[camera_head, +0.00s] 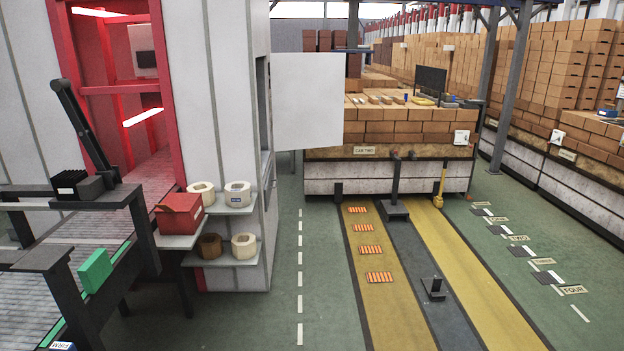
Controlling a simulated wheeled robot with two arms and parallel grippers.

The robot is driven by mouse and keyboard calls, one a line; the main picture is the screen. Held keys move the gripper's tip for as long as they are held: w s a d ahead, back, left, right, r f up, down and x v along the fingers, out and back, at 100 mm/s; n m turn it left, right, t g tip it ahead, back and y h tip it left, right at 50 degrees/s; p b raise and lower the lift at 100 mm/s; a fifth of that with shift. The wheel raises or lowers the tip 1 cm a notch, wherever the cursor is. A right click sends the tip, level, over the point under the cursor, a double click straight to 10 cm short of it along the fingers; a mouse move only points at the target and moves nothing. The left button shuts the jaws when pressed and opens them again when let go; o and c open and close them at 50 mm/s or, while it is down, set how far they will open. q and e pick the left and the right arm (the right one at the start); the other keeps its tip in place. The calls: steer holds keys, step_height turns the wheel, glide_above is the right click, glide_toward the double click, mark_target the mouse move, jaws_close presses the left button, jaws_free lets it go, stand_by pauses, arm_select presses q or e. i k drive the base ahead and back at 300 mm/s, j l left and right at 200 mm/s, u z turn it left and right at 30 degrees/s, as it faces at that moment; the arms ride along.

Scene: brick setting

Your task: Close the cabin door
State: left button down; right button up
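The cabin door (308,101) is a flat white panel. It stands open, sticking out to the right from the side of the white cabin (236,90). A dark opening (263,105) shows in the cabin's side wall at the door's left edge. The lower edge of the door hangs well above the green floor. No handle can be made out on the door face. Neither of my grippers shows in the head view.
Shelves on the cabin hold rolls (238,194) and a red box (179,213). A dark railing (70,262) with a green block (95,270) stands at the left. A brick-loaded car (390,185) stands behind the door. The green floor (270,315) in front is clear.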

mark_target(307, 88)
steer(key=i, duration=0.85)
steer(key=i+z, duration=0.15)
steer(key=i, duration=0.7)
steer(key=i+j, duration=0.15)
steer(key=i, duration=0.65)
steer(key=i+l+z, duration=0.25)
steer(key=i, duration=1.1)
steer(key=i+z, duration=0.3)
steer(key=i, duration=1)
steer(key=i+l, duration=0.1)
steer(key=i, duration=0.35)
steer(key=i+u, duration=0.1)
steer(key=i, duration=0.35)
steer(key=i+l+u, duration=0.1)
steer(key=i, duration=0.4)
steer(key=i+l, duration=0.25)
steer(key=i, duration=0.2)
